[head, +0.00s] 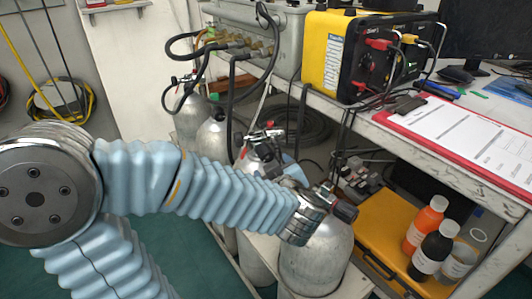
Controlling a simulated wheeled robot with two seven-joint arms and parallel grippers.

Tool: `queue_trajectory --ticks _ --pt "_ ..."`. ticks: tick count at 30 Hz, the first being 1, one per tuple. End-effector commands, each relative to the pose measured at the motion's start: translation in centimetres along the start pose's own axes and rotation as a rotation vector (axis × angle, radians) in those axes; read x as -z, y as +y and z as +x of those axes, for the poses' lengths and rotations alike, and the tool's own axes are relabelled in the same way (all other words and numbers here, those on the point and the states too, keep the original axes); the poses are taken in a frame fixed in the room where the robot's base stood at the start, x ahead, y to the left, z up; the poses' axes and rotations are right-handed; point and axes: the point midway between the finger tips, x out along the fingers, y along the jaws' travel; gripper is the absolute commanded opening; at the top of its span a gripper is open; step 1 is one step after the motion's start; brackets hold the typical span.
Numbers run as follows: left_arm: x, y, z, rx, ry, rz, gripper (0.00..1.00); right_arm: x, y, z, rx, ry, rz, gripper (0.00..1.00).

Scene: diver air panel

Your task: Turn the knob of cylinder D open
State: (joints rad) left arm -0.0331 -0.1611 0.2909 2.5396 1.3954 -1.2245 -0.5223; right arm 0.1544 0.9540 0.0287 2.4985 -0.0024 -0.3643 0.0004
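Several grey gas cylinders stand in a row under the bench; no letter is readable on them, so I cannot tell from markings which is D. The nearest cylinder (318,262) has its valve at the top, with a dark knob (345,212) on the right side. My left arm comes across from the left, and its silver wrist end is over this cylinder's top. My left gripper (322,198) is at the valve; its fingers are too small and covered to tell whether they are open or touching the knob. My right gripper is not in view.
Another cylinder (217,140) stands farther back, with black hoses above. A yellow-black unit (335,55) and a red clipboard (455,135) are on the bench. A yellow case (385,222), an orange bottle (426,222) and a black bottle (433,252) are on the shelf to the right.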

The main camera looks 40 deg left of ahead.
Motion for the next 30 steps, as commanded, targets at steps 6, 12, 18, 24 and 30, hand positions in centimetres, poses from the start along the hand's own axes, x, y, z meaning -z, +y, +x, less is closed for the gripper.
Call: queue_trajectory --ticks 6,12,18,24,30 --pt "-0.2 -0.2 5.3 0.005 0.001 0.0 0.69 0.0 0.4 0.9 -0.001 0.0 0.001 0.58" --pt "-0.1 -0.1 8.8 0.002 0.0 0.0 0.69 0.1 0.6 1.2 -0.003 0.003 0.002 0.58" --pt "0.0 0.0 10.3 0.0 0.0 -0.001 0.69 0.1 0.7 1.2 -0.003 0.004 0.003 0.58" --pt "0.0 0.0 10.4 -0.001 0.0 -0.001 0.69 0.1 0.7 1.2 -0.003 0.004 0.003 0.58" --pt "0.0 0.0 10.4 -0.001 0.0 -0.001 0.49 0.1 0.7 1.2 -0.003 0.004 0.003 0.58"
